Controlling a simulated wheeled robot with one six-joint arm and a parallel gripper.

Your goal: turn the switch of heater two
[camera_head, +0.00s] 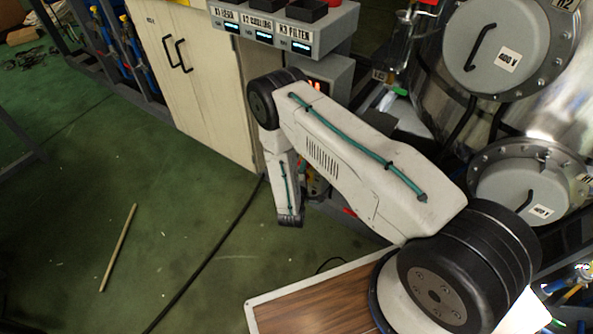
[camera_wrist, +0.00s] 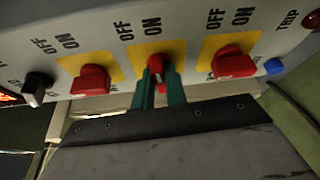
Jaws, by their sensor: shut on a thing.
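In the wrist view a grey control panel (camera_wrist: 188,22) crosses the top, tilted. It carries three red rotary switches on yellow plates, each with OFF and ON marks. My gripper (camera_wrist: 158,88) has green fingers and is shut on the middle red switch (camera_wrist: 154,64). The fingers cover part of that switch, and its handle points up and down the picture, unlike its neighbours. The left red switch (camera_wrist: 91,80) and the right red switch (camera_wrist: 233,63) stand free, their handles lying sideways. I cannot read which heater each switch belongs to. In the head view my arm hides the gripper and switches.
A black knob (camera_wrist: 37,86) is left of the switches; a blue button (camera_wrist: 274,66) and red TRIP lamp (camera_wrist: 312,19) are right. In the head view a pale cabinet (camera_head: 200,75) and steel vessel (camera_head: 435,80) flank my arm. Green floor (camera_head: 165,215) is mostly open at left.

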